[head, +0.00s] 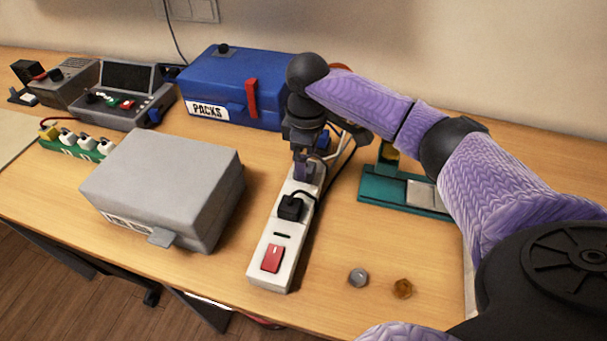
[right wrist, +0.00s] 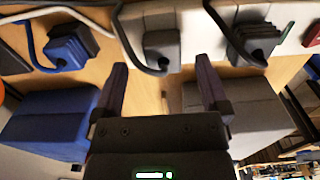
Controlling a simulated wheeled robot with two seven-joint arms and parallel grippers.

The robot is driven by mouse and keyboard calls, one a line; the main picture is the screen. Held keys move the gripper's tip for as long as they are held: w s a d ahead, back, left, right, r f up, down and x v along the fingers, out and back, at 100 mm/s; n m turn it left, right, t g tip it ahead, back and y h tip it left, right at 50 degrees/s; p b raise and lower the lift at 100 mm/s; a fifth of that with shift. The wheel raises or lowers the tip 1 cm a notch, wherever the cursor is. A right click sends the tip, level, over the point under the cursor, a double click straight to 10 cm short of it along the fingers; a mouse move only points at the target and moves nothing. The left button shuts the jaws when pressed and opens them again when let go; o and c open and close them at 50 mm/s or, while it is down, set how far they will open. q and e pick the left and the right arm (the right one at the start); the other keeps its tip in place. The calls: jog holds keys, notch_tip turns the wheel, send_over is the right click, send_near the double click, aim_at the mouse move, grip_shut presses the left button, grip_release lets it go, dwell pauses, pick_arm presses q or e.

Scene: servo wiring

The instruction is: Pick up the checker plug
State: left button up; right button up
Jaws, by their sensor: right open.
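A white power strip (head: 262,240) lies lengthwise on the table. One black plug (head: 290,207) with a black cord sits in it near the red switch. I cannot tell which is the checker plug. My right gripper (head: 304,172) is open and empty, pointing down over the strip's far part. My left gripper is out of view.
A grey case (head: 160,185) stands left of the strip, and a blue PACKS box (head: 235,85) is behind. A green-based device (head: 400,190) is to the right. A grey knob (head: 358,277) and a brown knob (head: 402,288) lie on clear table at front right.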

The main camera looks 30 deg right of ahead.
jog(key=f+b, duration=0.1)
jog(key=f, duration=0.2)
jog(key=shift+a+f, duration=0.2)
jog(key=shift+r, duration=0.1)
grip_shut()
notch_tip(320, 180, up, 10)
jog(key=p, duration=0.3)
jog(key=shift+p, duration=0.35)
